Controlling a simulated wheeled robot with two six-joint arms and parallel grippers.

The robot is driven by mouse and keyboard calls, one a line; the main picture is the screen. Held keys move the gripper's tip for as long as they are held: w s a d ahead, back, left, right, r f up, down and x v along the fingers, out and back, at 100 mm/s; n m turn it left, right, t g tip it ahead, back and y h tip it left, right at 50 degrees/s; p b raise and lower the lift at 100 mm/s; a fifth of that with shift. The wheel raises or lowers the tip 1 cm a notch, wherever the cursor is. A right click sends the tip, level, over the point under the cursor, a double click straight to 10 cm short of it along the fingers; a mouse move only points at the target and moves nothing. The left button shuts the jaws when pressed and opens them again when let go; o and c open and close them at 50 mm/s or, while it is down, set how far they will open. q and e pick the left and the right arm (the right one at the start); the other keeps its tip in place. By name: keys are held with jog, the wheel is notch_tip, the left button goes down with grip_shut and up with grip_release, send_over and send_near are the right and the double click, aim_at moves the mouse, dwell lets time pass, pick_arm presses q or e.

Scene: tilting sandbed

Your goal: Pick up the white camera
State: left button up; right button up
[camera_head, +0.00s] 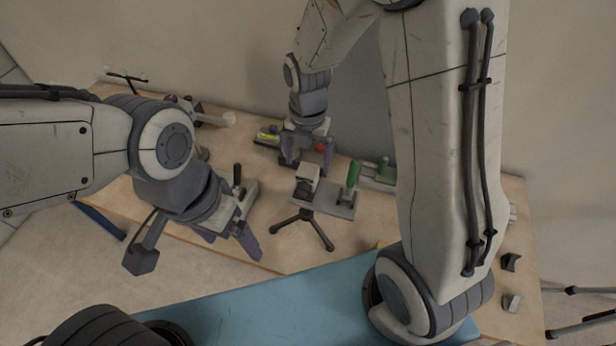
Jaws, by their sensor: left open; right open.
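The small white camera (309,171) with a dark front sits near the middle of the wooden table, on the left end of a flat grey plate (330,203). A dark tripod (306,222) shows below and in front of the plate. My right gripper (308,158) is open with purple fingers, just behind the camera. The gap between its fingers is partly hidden, and I see no contact with the camera. My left gripper (228,240) is open and empty, pointing down to the left of the tripod, apart from the camera.
A green-handled tool (352,180) stands on the plate's right part, close to the camera. A green item (380,172) lies behind it. A yellow-marked item (267,136) and a red object (320,147) are near my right gripper. Small dark-and-white blocks (511,262) lie at the right.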

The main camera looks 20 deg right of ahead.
aim_at(307, 172)
jog(key=shift+f+p, duration=0.4)
jog(key=shift+f, duration=0.15)
notch_tip(307, 172, down, 3)
jog(key=shift+a+f+p, duration=0.1)
jog(key=shift+f+p, duration=0.05)
jog(key=shift+p, duration=0.5)
jog(key=shift+f, duration=0.5)
jog(key=shift+w, duration=0.1)
grip_shut()
